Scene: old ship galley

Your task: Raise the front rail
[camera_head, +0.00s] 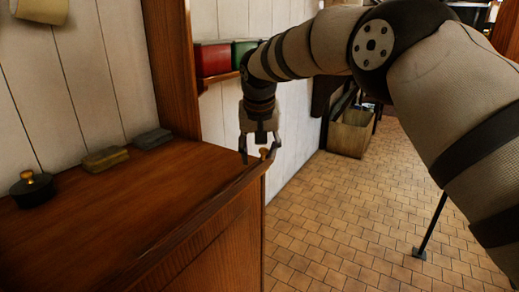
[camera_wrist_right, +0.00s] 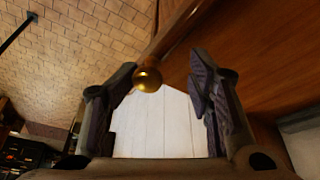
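The front rail (camera_head: 205,206) looks like a thin dark wooden strip along the right edge of the wooden counter (camera_head: 110,215). A round brass knob (camera_head: 264,151) sits at its far end; it also shows in the right wrist view (camera_wrist_right: 148,81), with the rail (camera_wrist_right: 177,34) running up from it. My right gripper (camera_head: 259,155) is open and pointing down at that far corner. In the right wrist view its fingers (camera_wrist_right: 163,70) stand apart, with the knob between them, nearer the left finger. I cannot tell whether that finger touches it. My left gripper is not in view.
A black lidded pot (camera_head: 32,190) and two small blocks (camera_head: 105,158) (camera_head: 152,138) lie along the counter's wall side. A shelf with red (camera_head: 213,59) and green boxes is behind my right arm. Tiled floor (camera_head: 330,220) is open at right; a bin (camera_head: 350,134) stands farther back.

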